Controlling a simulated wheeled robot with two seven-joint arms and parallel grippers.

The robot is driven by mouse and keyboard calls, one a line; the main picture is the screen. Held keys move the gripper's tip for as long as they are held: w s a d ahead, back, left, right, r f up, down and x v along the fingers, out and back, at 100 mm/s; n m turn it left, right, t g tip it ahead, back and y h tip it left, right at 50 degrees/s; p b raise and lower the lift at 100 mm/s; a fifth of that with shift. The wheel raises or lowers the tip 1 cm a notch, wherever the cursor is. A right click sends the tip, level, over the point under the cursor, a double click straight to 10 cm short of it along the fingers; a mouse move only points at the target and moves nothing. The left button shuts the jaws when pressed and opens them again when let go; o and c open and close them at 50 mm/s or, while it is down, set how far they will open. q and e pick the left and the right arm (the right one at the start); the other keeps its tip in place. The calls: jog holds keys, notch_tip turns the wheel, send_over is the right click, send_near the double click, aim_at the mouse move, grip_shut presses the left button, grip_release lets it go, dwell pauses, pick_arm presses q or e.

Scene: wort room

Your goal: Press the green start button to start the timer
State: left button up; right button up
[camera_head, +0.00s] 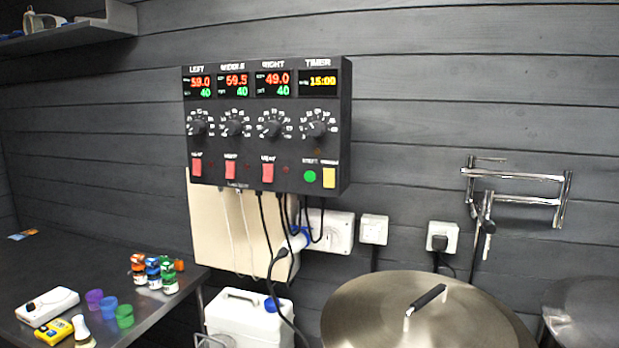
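The green start button (310,176) is a small round button at the lower right of the black control panel (245,148), which hangs on the dark plank wall. The timer display (319,82) at the panel's upper right reads 15:00 in yellow. A black timer knob (316,129) is below the display. Neither of my grippers shows in the head view.
A dark table (50,262) at left holds small jars (153,274), coloured cups (108,305) and meters. Below the panel are hanging cables, sockets (374,229) and a white canister (240,312). A large steel lid (385,310) and wall-mounted pipe (515,199) are right. Space before the panel looks clear.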

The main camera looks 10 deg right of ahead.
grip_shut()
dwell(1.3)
